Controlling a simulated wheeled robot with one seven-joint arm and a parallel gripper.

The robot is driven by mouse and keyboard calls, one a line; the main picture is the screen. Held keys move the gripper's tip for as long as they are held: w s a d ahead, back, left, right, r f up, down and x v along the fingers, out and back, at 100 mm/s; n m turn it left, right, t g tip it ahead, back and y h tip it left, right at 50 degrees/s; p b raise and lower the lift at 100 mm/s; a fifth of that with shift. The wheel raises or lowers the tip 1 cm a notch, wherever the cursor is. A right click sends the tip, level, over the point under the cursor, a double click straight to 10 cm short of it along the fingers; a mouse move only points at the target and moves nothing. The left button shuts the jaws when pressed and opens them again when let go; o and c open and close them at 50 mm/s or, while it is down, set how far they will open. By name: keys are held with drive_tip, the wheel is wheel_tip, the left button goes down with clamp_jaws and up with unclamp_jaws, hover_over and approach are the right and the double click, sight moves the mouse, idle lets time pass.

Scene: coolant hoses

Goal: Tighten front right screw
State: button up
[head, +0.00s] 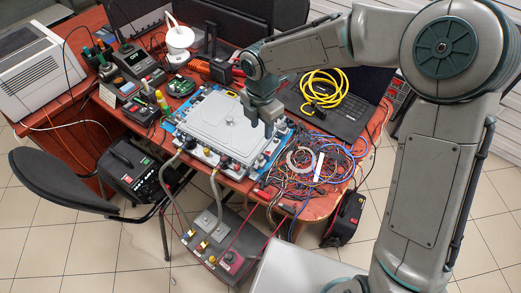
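A grey metal unit (222,122) with a flat lid lies on a blue-edged base (180,124) on the wooden table. Fittings line its front side, and two hoses (216,187) hang from there over the table edge. My gripper (262,128) points down at the right end of the unit, over or close to its right edge. Whether it touches anything there is too small to tell. Its fingertips are too small and partly merged with the unit to show their opening. The front right screw cannot be made out.
A tangle of wires (300,165) lies right of the unit. A laptop with a coiled yellow cable (322,88) stands behind it. Tools and a soldering station (138,62) are at left. A grey box (225,245) stands below the front edge, near a chair (65,180).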

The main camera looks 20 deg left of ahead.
sight(260, 157)
drive_tip(key=f, duration=1.3)
drive_tip(key=shift+a+f+p, duration=0.2)
drive_tip(key=shift+f+p, duration=0.1)
drive_tip(key=shift+f, duration=0.1)
clamp_jaws()
